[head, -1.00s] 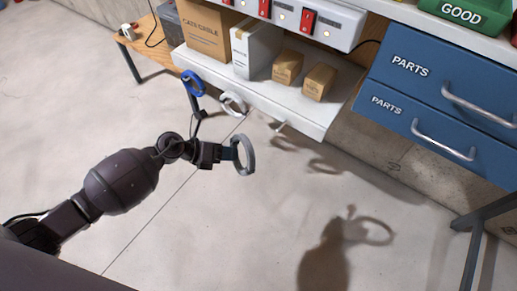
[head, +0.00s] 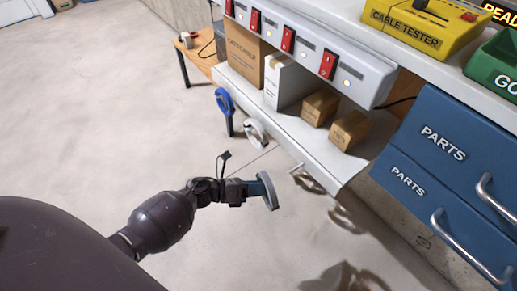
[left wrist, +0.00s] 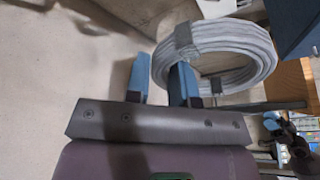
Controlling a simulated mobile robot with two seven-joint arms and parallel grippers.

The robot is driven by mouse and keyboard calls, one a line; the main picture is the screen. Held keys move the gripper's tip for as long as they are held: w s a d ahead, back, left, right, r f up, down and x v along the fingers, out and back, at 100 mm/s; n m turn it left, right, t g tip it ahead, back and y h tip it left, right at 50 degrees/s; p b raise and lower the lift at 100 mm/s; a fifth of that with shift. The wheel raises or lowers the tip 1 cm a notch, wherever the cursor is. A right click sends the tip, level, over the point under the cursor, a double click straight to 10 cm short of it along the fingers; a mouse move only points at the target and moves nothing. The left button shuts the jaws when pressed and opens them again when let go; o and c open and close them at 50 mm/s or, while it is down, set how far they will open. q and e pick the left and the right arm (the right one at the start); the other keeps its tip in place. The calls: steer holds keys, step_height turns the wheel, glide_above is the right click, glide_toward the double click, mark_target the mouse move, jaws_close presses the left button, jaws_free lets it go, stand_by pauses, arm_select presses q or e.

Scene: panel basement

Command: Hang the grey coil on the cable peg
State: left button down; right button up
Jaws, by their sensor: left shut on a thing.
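The grey coil (head: 268,190) is a ring seen nearly edge-on in the head view, held in the air. My left gripper (head: 254,188) is shut on its near side. In the left wrist view the coil (left wrist: 262,68) shows as a wound ring with a dark band, beside the blue fingers (left wrist: 162,84). A bare pale peg (head: 296,168) sticks out from the lower shelf's front edge, above and right of the coil, with a visible gap between them. A white coil (head: 250,128) and a blue coil (head: 222,98) hang farther left along this edge.
The white lower shelf (head: 238,80) holds cardboard boxes (head: 320,106) and a white box. Above it is a panel with red switches (head: 328,66). Blue PARTS drawers (head: 440,150) with protruding handles stand at the right. The floor at left is clear.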

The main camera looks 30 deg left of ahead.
arm_select(q)
steer(key=w+d+f+b, duration=0.2)
steer(key=w+d+b, duration=0.1)
steer(key=w, duration=0.7)
steer(key=shift+w+d+f, duration=0.2)
steer(key=shift+d, duration=0.2)
arm_select(e)
steer(key=shift+w+d+r+m+t, duration=0.15)
steer(key=shift+d+m+t, duration=0.25)
steer(key=shift+t, duration=0.3)
stand_by(0.6)
stand_by(0.5)
arm_select(q)
steer(key=c, duration=0.9)
jaws_free()
steer(key=shift+s+a, duration=0.1)
